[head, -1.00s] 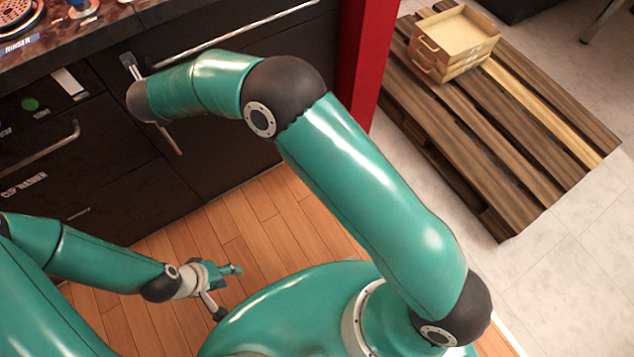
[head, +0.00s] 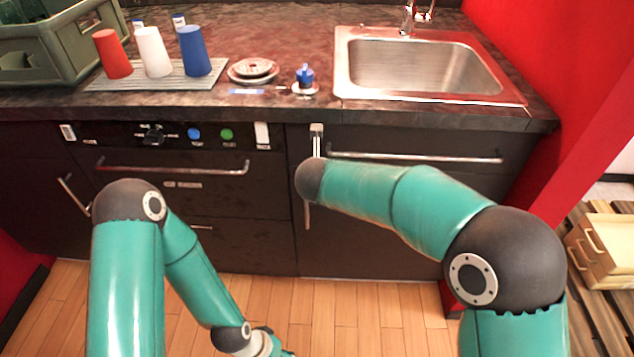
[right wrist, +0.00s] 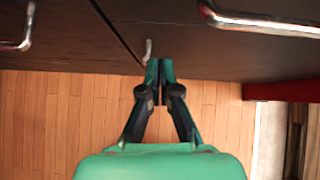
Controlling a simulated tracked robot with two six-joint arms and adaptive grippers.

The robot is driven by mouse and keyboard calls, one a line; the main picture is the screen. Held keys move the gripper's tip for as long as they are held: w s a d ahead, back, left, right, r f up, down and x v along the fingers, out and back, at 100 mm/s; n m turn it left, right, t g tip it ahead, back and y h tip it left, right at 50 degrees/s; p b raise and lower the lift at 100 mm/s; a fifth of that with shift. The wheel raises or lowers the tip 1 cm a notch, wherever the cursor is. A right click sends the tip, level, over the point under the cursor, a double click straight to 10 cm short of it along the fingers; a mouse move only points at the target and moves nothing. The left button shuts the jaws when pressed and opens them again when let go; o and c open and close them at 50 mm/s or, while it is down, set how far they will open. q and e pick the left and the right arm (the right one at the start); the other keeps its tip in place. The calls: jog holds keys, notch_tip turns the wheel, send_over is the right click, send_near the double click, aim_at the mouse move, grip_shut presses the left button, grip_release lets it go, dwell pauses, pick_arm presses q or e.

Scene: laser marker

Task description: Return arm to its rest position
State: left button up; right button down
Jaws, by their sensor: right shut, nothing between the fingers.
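My right arm reaches in from the right in the head view, its dark wrist joint in front of the dark cabinet fronts below the counter. In the right wrist view my right gripper (right wrist: 160,70) has its two fingers together with nothing between them. It is over the wooden floor near the cabinet's lower fronts. My left arm is bent at the left of the head view, its forearm slanting down to the right. My left gripper (head: 275,350) is mostly cut off by the bottom edge, so its jaws cannot be judged.
The counter holds a green crate (head: 70,45), red (head: 112,54), white (head: 153,52) and blue (head: 194,51) cups on a grey mat (head: 120,80), stacked saucers (head: 252,70) and a sink (head: 425,68). Drawer handles (head: 415,157) stick out near my right wrist. A wooden box (head: 605,250) stands right.

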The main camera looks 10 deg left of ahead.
jog(key=d+f+m+g+h, duration=0.1)
jog(key=d+f, duration=0.3)
jog(key=d, duration=0.4)
jog(key=d+f+m+g+h, duration=0.1)
jog(key=d+f+h, duration=0.1)
jog(key=d+f, duration=0.45)
jog(key=s+d+f+n+g, duration=0.3)
jog(key=s+d+f+n, duration=0.6)
jog(key=s+d+f, duration=0.45)
jog(key=s+a+f+n+g+y, duration=0.2)
jog(key=s+a+f+n+y, duration=0.1)
jog(key=s+n, duration=0.75)
jog(key=s+a+f+n+g+y, duration=0.1)
jog(key=s+a+f+n+y, duration=0.15)
jog(key=s+n, duration=0.85)
jog(key=w+r+n+p, duration=0.1)
jog(key=r+p, duration=0.8)
jog(key=w+r+n+p, duration=0.2)
jog(key=r+p, duration=0.7)
jog(key=shift+w+a+r, duration=0.15)
jog(key=shift+w+a, duration=0.15)
jog(key=shift+a, duration=0.05)
